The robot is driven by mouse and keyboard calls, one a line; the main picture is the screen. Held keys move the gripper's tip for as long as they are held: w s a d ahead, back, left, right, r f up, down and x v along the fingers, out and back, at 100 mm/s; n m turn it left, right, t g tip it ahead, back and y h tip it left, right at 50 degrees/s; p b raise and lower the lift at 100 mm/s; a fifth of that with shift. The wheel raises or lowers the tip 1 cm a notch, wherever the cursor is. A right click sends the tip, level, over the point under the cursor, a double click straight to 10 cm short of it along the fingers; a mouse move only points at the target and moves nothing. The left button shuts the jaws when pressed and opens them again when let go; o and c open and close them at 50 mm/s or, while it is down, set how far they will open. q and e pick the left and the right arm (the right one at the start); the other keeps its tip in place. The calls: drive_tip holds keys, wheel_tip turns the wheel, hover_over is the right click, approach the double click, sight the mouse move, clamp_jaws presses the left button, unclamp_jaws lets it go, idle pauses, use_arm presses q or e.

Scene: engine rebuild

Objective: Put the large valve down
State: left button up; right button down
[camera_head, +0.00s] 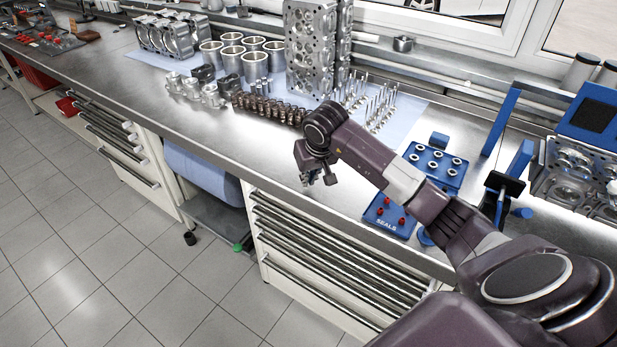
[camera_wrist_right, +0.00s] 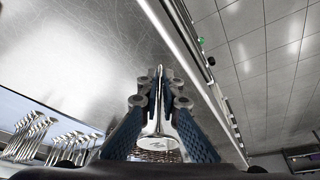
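My right gripper (camera_head: 318,180) hangs above the bare metal bench (camera_head: 215,124), near its front edge. In the right wrist view its fingers (camera_wrist_right: 160,92) are closed on a shiny metal valve (camera_wrist_right: 158,145). The valve's round flared head faces the camera, and its narrow stem runs between the fingers. In the head view the valve is too small and hidden to make out clearly. Several other valves (camera_head: 380,106) stand upright on the blue mat behind the gripper, and upright valves also show at the left of the right wrist view (camera_wrist_right: 30,135). My left gripper is out of view.
Springs (camera_head: 268,109), cylinder liners (camera_head: 255,66) and a tall cylinder head (camera_head: 308,50) stand behind on the blue mat. A blue seals tray (camera_head: 390,216) and a blue ring tray (camera_head: 436,163) lie to the right. Bare bench is free left of the gripper.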

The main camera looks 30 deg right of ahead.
drive_tip(key=shift+f, duration=0.2)
drive_tip(key=c, duration=2.2)
unclamp_jaws()
drive_tip(key=shift+o, duration=0.2)
drive_tip(key=shift+r, duration=0.2)
